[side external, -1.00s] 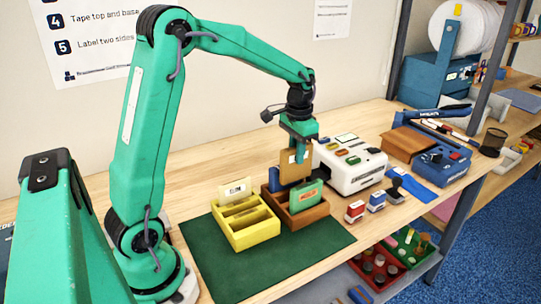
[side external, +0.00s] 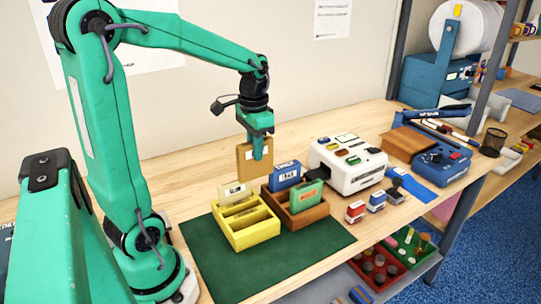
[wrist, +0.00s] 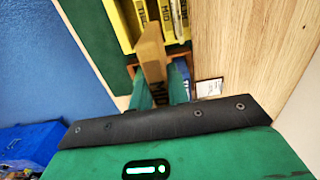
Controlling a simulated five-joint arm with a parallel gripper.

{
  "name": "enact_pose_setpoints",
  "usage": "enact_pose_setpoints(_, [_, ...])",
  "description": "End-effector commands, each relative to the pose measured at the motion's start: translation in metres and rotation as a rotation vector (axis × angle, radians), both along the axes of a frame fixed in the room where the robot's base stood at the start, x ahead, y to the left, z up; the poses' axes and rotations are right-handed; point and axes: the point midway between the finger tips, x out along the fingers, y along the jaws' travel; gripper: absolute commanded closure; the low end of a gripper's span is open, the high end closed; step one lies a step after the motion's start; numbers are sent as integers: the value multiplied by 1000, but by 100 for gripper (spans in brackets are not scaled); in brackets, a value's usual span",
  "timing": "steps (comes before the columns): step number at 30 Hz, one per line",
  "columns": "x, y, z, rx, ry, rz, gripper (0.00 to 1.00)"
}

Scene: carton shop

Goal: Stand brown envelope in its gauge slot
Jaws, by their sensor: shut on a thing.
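My gripper (side external: 258,155) is shut on the brown envelope (side external: 245,163) and holds it upright in the air, behind and above the two slotted boxes. In the wrist view the brown envelope (wrist: 150,50) stands out past the fingers of my gripper (wrist: 160,88). The yellow slotted box (side external: 252,238) holds a cream envelope (side external: 235,191) in its back slot, with open slots in front. The wooden box (side external: 308,220) beside it, on the right, holds a blue envelope (side external: 285,176) and a green envelope (side external: 306,196).
Both boxes stand on a green mat (side external: 285,260). A white machine (side external: 347,165) with coloured pads stands to the right, with several small stamps (side external: 376,200) in front of it. A blue device (side external: 435,162) is farther right. The bench behind the boxes is clear.

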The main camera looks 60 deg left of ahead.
Motion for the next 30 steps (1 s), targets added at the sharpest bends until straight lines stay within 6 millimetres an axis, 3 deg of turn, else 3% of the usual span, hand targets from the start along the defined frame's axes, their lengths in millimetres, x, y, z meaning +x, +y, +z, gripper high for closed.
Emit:
enact_pose_setpoints(13, [-48, -1, -6, 0, 0, 1, 100])
enact_pose_setpoints(24, [-47, -1, -49, -1, 3, -1, 100])
enact_pose_setpoints(30, [-46, -1, -56, 0, 0, -1, 100])
